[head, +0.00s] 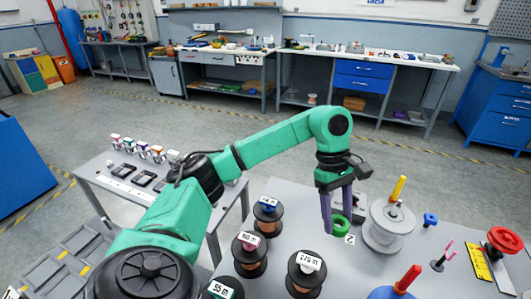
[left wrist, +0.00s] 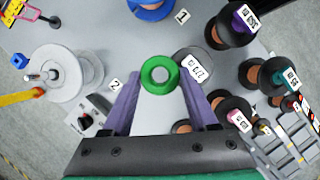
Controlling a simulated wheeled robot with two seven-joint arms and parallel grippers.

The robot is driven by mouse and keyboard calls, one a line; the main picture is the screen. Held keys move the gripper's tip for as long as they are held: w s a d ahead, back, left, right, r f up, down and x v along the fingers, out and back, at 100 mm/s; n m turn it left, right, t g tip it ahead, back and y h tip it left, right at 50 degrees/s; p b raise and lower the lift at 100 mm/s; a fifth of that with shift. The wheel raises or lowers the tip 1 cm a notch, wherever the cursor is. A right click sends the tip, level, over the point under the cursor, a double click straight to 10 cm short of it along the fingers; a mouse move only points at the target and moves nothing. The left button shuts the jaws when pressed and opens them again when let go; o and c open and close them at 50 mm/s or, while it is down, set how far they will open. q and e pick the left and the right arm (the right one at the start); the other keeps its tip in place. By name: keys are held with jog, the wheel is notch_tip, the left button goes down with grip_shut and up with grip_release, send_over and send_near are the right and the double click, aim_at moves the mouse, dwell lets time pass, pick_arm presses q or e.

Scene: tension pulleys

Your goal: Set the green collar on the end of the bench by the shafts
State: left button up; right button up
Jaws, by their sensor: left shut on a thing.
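The green collar (head: 341,223) is a small ring with a central hole. It also shows in the left wrist view (left wrist: 160,89), between the two purple fingers. My left gripper (head: 337,229) reaches down over the grey bench (head: 290,200) and is shut on the collar near the printed 2 label (head: 349,239). I cannot tell whether the collar touches the bench top. A large pale spool (head: 388,226) stands just right of the gripper, with a yellow-handled rod (head: 398,188) at it. My right gripper is not in view.
Several dark-flanged copper spools with number tags, one tagged spool (head: 306,272) among them, crowd the bench left of the gripper. A red-handled rod (head: 408,279), a blue knob (head: 430,219) and a red wheel (head: 502,240) stand to the right. A side table (head: 115,190) holds small parts.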

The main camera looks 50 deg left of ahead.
aim_at(322, 239)
pick_arm(q)
jog(key=w+a+n+t+b, duration=0.45)
jog(key=w+a+n, duration=0.25)
jog(key=n, duration=0.4)
jog(key=shift+g+y, duration=0.3)
jog(key=shift+g, duration=0.05)
notch_tip(322, 239, down, 20)
jog(key=shift+f, duration=0.1)
jog(key=shift+w, duration=0.1)
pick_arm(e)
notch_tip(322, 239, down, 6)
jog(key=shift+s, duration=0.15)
pick_arm(q)
jog(key=shift+f, duration=0.2)
jog(key=o, duration=1.3)
jog(key=shift+o, duration=0.2)
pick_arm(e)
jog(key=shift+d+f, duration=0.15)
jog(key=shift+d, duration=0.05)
